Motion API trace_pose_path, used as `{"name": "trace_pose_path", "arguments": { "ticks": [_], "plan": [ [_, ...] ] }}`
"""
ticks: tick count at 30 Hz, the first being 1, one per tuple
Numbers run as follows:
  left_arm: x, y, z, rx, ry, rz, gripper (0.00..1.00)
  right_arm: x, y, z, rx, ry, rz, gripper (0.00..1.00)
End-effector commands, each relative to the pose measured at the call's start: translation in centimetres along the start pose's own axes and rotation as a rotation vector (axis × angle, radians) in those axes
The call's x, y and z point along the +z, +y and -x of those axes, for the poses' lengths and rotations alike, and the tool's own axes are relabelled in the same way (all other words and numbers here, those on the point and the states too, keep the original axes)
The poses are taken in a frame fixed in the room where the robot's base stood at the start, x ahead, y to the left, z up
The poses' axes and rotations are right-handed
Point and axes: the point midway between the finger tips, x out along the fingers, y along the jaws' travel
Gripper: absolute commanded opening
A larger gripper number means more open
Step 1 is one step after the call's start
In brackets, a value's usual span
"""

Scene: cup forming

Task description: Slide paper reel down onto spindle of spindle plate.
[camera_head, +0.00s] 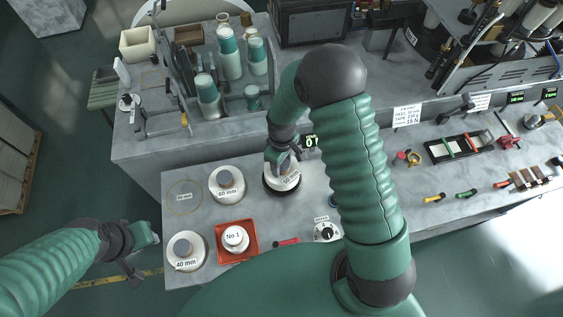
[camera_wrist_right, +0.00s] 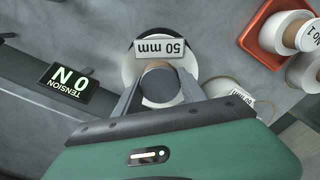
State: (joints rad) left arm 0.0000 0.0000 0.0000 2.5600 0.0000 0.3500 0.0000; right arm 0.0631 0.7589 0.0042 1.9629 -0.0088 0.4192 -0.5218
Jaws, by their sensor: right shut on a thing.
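The white paper reel with the 50 mm label (camera_head: 283,184) stands on a black round spindle plate (camera_head: 268,189), whose dark rim shows around it. In the right wrist view, the reel (camera_wrist_right: 128,68) surrounds a dark grey round knob (camera_wrist_right: 160,86). My right gripper (camera_head: 282,160) comes down from above, its two fingers shut at either side of the knob. The spindle itself is hidden, and I cannot tell whether the reel is fully seated. My left gripper (camera_head: 145,254) is empty with its fingers apart, beyond the bench's left edge.
A 60 mm reel (camera_head: 227,184), a 40 mm reel (camera_head: 187,252) and a red tray (camera_head: 250,226) with the No 1 reel (camera_head: 235,239) stand to the left. A tension display (camera_wrist_right: 68,82) stands beside the plate.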

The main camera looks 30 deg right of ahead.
Motion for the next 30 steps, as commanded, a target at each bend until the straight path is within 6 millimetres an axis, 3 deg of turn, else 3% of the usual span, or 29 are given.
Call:
{"name": "trace_pose_path", "arguments": {
  "ticks": [25,26,30],
  "plan": [
    [0.3,0.0,-1.5,0.000,0.000,0.000,0.35,0.0,0.0,-2.1,0.001,0.001,0.000,0.00],
    [0.3,0.0,-1.4,0.000,0.000,0.000,0.35,-0.1,0.0,-2.1,0.001,0.001,0.000,0.51],
    [0.3,0.0,-1.4,0.000,0.000,0.000,0.35,0.0,0.0,-2.0,0.001,0.001,0.000,0.69]
  ]
}}
